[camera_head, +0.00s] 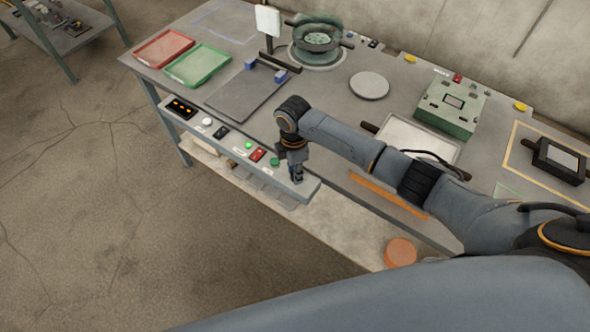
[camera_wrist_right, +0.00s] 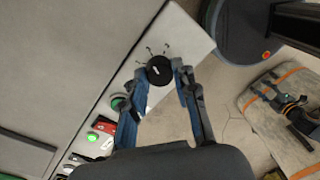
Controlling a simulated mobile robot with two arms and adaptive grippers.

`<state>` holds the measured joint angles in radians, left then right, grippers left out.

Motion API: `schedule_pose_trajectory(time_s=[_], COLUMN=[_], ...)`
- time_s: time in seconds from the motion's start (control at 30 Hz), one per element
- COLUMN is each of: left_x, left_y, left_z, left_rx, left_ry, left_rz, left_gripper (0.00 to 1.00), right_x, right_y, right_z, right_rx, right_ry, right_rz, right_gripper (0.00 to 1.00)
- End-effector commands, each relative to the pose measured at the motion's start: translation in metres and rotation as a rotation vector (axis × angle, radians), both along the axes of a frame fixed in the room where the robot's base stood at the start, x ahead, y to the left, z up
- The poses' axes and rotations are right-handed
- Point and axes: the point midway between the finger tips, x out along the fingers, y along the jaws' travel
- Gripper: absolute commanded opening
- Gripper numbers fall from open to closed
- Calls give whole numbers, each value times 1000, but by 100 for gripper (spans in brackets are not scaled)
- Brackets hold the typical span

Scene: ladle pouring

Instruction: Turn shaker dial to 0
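The black shaker dial (camera_wrist_right: 159,69) sits near the end of the light grey control panel (camera_wrist_right: 178,32) in the right wrist view. Small dark marks stand around its upper left side, and a short white line shows on its face. The marks are too small to read. My right gripper (camera_wrist_right: 161,72) has one blue finger on each side of the dial, with the tips at its edges, and appears closed on it. In the head view my right gripper (camera_head: 297,176) points down at the panel's near end and hides the dial. My left gripper is out of view.
A red switch (camera_head: 257,155), a green lit button (camera_head: 248,145) and a dark display (camera_head: 181,107) line the panel (camera_head: 312,190). Behind it lie a dark plate (camera_head: 245,98), a round sieve (camera_head: 316,38) and red and green trays (camera_head: 197,65). Open floor lies in front.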

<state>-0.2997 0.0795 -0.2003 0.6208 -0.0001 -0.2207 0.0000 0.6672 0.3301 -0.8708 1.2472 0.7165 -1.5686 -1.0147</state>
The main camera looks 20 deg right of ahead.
Motion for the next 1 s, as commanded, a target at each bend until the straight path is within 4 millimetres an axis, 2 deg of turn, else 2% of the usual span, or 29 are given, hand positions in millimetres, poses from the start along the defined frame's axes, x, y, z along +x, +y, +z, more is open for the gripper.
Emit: schedule_pose_trajectory(time_s=[0.27,0.47,1.0], left_x=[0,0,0], left_y=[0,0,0], left_z=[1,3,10], left_rx=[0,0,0], left_ry=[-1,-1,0], left_rz=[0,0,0], left_gripper=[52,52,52], right_x=[0,0,-1], right_y=[0,0,0], right_z=[0,0,0], right_rx=[0,0,-1], right_ry=[1,2,2], right_rz=[18,98,574], right_gripper=[0,0,0])
